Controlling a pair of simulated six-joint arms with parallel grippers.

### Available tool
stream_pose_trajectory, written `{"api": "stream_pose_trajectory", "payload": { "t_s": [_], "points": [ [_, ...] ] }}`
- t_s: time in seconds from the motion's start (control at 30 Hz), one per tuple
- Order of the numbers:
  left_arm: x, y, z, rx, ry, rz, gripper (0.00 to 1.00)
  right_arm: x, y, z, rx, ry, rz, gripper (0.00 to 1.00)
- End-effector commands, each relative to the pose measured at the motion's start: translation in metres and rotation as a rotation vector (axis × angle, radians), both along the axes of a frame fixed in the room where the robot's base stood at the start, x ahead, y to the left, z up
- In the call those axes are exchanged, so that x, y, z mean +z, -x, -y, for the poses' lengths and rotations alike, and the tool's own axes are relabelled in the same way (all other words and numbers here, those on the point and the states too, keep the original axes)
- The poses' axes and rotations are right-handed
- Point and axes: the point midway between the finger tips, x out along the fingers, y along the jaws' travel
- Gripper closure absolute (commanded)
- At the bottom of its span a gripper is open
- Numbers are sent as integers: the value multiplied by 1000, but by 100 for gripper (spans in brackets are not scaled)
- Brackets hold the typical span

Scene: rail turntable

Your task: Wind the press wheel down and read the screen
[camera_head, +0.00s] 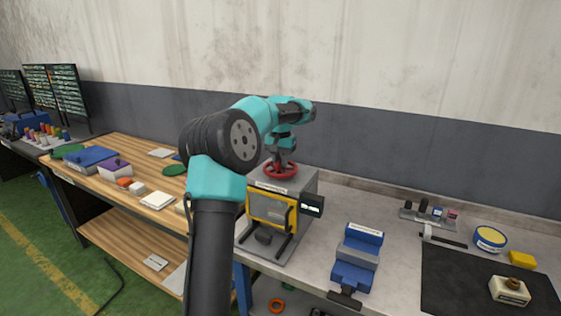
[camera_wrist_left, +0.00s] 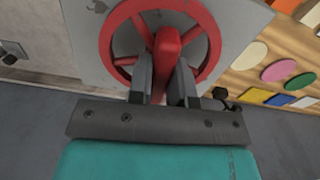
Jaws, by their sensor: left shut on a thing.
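The press is a grey box on the bench with a yellow-framed front (camera_head: 270,211). A red press wheel (camera_head: 268,172) lies flat on its top; in the left wrist view the wheel (camera_wrist_left: 205,55) shows its round rim and spokes. My left gripper (camera_head: 283,163) points down over the wheel from above. In the left wrist view its two fingers are shut on a red upright part of the wheel. A small dark screen (camera_head: 312,205) sits on the press's right side; I cannot make out a reading on it. My right gripper is not in view.
A blue vise-like block (camera_head: 356,260) stands right of the press. Further right are a black mat (camera_head: 450,277), a yellow-topped tin (camera_head: 490,238) and a yellow block (camera_head: 522,260). A wooden bench (camera_head: 130,200) with several flat pieces is at the left.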

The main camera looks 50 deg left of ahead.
Motion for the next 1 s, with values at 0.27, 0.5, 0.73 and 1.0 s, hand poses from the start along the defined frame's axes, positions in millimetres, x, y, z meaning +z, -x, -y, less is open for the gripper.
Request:
{"api": "stream_pose_trajectory", "payload": {
  "t_s": [0.27,0.5,0.73,1.0],
  "points": [
    [0,0,0,-167,0,0,100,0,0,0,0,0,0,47],
    [0,0,0,-269,0,0,100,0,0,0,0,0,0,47],
    [0,0,0,-271,0,0,100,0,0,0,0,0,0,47],
    [0,0,0,-270,0,0,58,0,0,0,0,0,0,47]
  ]
}}
